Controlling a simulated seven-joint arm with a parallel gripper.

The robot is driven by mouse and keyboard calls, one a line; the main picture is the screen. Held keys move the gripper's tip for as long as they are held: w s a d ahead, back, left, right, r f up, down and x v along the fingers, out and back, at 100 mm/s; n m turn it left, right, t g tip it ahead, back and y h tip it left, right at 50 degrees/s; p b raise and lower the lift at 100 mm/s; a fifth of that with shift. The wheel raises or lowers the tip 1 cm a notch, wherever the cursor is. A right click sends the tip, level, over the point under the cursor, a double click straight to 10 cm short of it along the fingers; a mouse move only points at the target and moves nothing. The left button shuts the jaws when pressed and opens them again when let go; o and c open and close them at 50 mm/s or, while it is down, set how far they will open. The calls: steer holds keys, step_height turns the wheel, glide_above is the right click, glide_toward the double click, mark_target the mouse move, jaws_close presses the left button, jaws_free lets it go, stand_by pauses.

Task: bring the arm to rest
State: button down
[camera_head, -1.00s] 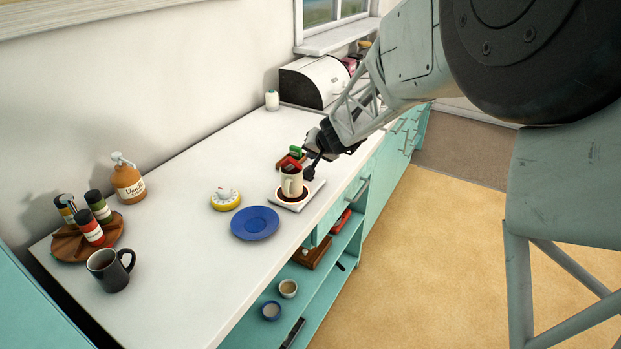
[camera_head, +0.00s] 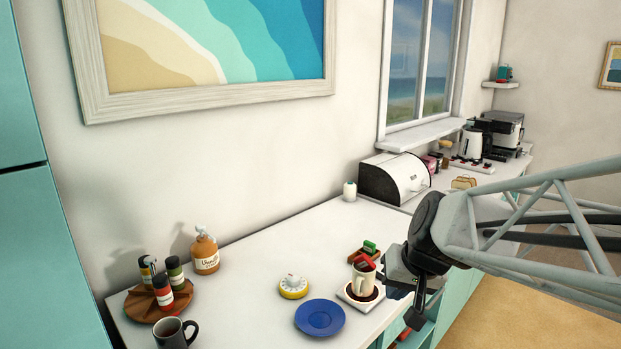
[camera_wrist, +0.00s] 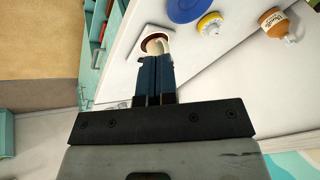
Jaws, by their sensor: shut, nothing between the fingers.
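My gripper (camera_wrist: 154,72) is shut and empty in the wrist view, its two dark fingers side by side. In the head view my gripper (camera_head: 391,284) is beside and above the right edge of the white square plate, close to the cream mug (camera_head: 363,281). The mug stands on the dark round patch of the plate (camera_head: 347,297). In the wrist view the mug (camera_wrist: 155,44) is partly hidden behind the fingertips. I cannot tell whether the fingers touch it.
A blue saucer (camera_head: 320,318), yellow timer (camera_head: 293,287) and red and green items (camera_head: 369,248) are near the mug. A dark mug (camera_head: 174,334), spice rack (camera_head: 140,306) and brown bottle (camera_head: 205,252) stand left. A bread bin (camera_head: 393,179) is behind. The counter's back middle is clear.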

steer(key=s+d+g+h, duration=0.1)
steer(key=s+d+h, duration=0.1)
steer(key=s, duration=1.4)
steer(key=shift+d+f+n+g+h, duration=0.3)
steer(key=shift+d+f+g+h, duration=0.1)
steer(key=shift+h, duration=0.2)
